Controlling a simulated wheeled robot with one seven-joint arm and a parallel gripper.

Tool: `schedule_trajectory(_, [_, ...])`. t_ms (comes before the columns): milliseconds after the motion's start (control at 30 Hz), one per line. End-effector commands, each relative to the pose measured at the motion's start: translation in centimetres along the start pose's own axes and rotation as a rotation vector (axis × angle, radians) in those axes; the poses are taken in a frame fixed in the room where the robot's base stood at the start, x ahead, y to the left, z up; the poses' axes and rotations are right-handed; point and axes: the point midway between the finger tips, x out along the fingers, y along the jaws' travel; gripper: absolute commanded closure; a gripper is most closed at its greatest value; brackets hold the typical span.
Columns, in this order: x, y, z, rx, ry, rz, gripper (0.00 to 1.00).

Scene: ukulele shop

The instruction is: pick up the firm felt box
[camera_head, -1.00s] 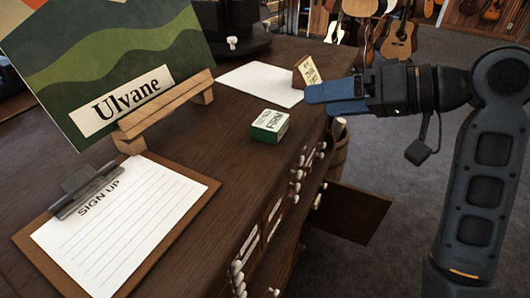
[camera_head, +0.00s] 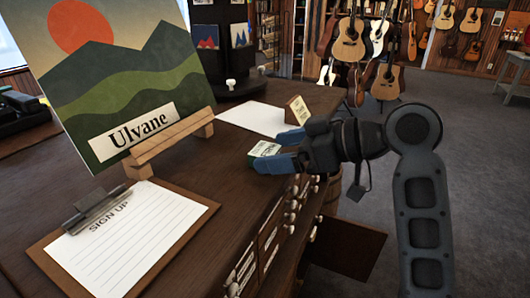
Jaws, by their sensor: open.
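The firm felt box (camera_head: 264,149) is a small green and white box lying on the dark wooden counter (camera_head: 237,186), near its right edge. My gripper (camera_head: 274,151) comes in from the right with its blue fingers apart. One finger is on the near side of the box and the other toward its far side. The near finger hides the lower part of the box. I cannot tell whether either finger touches it.
A small tan sign (camera_head: 297,110) and a white sheet (camera_head: 250,117) lie behind the box. A clipboard (camera_head: 125,238) and a picture (camera_head: 115,75) on a wooden easel (camera_head: 170,148) stand to the left. A drawer front or door (camera_head: 348,246) sticks out below the counter.

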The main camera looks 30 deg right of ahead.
Motion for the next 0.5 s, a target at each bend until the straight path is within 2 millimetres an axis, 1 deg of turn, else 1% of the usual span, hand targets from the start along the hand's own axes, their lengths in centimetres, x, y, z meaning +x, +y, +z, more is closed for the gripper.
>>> schedule_trajectory(33, [0.7,0.0,0.0,0.002,-0.002,-0.002,0.12])
schedule_trajectory(133, [1.5,0.0,0.0,0.002,-0.001,-0.001,0.12])
schedule_trajectory(233, [1.9,0.0,0.1,0.001,0.0,0.001,0.12])
schedule_trajectory(400, [1.9,0.0,0.1,0.001,0.0,0.001,0.12])
schedule_trajectory(500, [1.8,0.0,0.1,0.001,0.0,0.001,0.2])
